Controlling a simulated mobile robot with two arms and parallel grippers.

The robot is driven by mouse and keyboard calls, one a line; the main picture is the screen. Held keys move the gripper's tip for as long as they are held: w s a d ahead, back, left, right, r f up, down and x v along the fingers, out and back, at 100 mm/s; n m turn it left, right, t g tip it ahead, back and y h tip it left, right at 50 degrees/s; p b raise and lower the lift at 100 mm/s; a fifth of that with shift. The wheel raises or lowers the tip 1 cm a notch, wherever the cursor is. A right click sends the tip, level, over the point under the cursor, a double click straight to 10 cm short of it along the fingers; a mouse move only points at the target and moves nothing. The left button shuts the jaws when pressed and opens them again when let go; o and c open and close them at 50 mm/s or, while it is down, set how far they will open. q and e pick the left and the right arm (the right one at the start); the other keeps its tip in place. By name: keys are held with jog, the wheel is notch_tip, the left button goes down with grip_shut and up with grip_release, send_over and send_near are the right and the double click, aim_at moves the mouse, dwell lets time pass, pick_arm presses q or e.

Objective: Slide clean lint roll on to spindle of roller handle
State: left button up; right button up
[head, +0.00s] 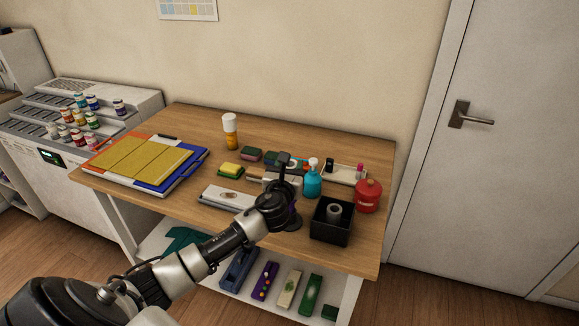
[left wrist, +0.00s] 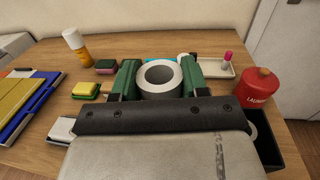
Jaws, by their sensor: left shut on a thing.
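My left gripper (head: 284,168) is over the front middle of the table. In the left wrist view its two green fingers (left wrist: 160,70) are shut on a white lint roll (left wrist: 160,92), one finger on each side, with the open core showing. The held roll is hard to make out in the head view. Another pale roll (head: 334,209) stands in the black bin (head: 331,232) to the right of the gripper. A dark round base (head: 291,222) shows beside my wrist; I cannot tell whether it belongs to the roller handle. I cannot make out the spindle. My right gripper is not in view.
A teal pump bottle (head: 313,182) and a red canister (head: 368,196) stand right of the gripper. A pale tray (head: 345,173) lies behind them. The table's front edge is close.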

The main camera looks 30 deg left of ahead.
pick_arm(q)
jog(key=shift+f+b, duration=1.3)
jog(key=shift+f, duration=0.45)
dwell(0.8)
dwell(0.9)
jog(key=o, duration=0.5)
jog(key=shift+r, duration=0.1)
jog(key=shift+r+p, duration=5.55)
jog(key=shift+p, duration=0.3)
